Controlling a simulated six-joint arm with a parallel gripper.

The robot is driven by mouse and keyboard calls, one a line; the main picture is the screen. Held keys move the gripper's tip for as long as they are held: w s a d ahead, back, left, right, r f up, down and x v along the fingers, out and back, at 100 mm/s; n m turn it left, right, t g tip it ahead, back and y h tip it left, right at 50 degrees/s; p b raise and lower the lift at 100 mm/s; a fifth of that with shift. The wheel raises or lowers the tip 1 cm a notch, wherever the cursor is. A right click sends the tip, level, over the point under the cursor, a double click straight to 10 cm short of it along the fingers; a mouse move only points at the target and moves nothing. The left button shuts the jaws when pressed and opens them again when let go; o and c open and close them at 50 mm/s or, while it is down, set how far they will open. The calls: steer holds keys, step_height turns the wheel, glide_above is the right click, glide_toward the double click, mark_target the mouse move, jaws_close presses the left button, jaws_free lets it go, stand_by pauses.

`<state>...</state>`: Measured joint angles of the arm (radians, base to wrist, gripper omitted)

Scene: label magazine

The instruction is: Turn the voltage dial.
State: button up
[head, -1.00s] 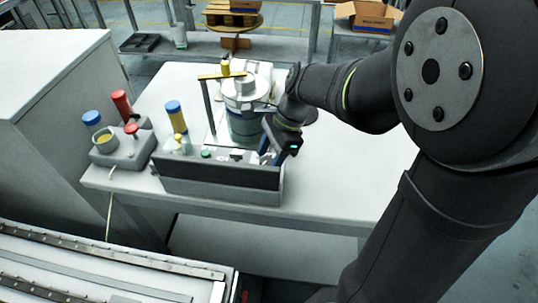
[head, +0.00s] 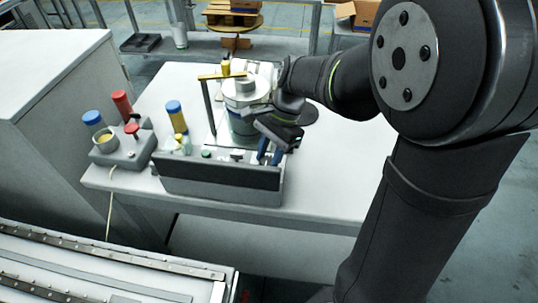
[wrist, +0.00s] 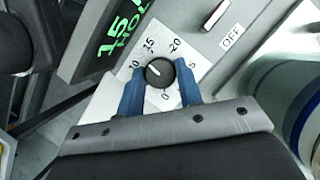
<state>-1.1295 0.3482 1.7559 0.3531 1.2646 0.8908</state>
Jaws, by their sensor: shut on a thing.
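The voltage dial (wrist: 159,72) is a round black knob with a white pointer line on a pale scale plate marked 0, 5, 10, 15 and 20. The line points to the upper left, roughly between the 10 and 15 marks. My gripper (wrist: 160,78) has its two blue fingers on either side of the knob, shut on it. In the head view my gripper (head: 269,157) reaches down to the right end of the grey control box (head: 222,182); the dial is hidden or too small there.
A switch (wrist: 216,14) with an OFF label sits beside the scale plate. A silver canister (head: 243,95) stands close behind my gripper. Bare table lies to the right.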

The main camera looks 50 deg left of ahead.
steer(key=n, duration=0.2)
steer(key=n+h, duration=0.1)
steer(key=n, duration=0.1)
steer(key=n+t+h, duration=0.1)
steer(key=n, duration=0.1)
steer(key=shift+a+n, duration=0.25)
steer(key=shift+n, duration=0.05)
steer(key=n+t+h, duration=0.1)
steer(key=n, duration=0.2)
steer(key=shift+s+n, duration=0.15)
steer(key=shift+n, duration=0.15)
steer(key=n+t, duration=0.1)
steer(key=n, duration=0.2)
steer(key=shift+s+a+n+h, duration=0.1)
steer(key=shift+n+h, duration=0.3)
steer(key=n+t, duration=0.1)
steer(key=n, duration=0.2)
steer(key=n+t, duration=0.2)
steer(key=n, duration=0.2)
steer(key=shift+s, duration=0.15)
steer(key=n+t, duration=0.1)
steer(key=n, duration=0.2)
steer(key=shift+s+n+y, duration=0.1)
steer(key=shift+n+y, duration=0.2)
steer(key=shift+y, duration=0.1)
steer(key=shift+n+t+y, duration=0.5)
steer(key=shift+n+t, duration=0.1)
steer(key=shift+n, duration=1.2)
steer(key=o, duration=1)
steer(key=shift+c, duration=0.2)
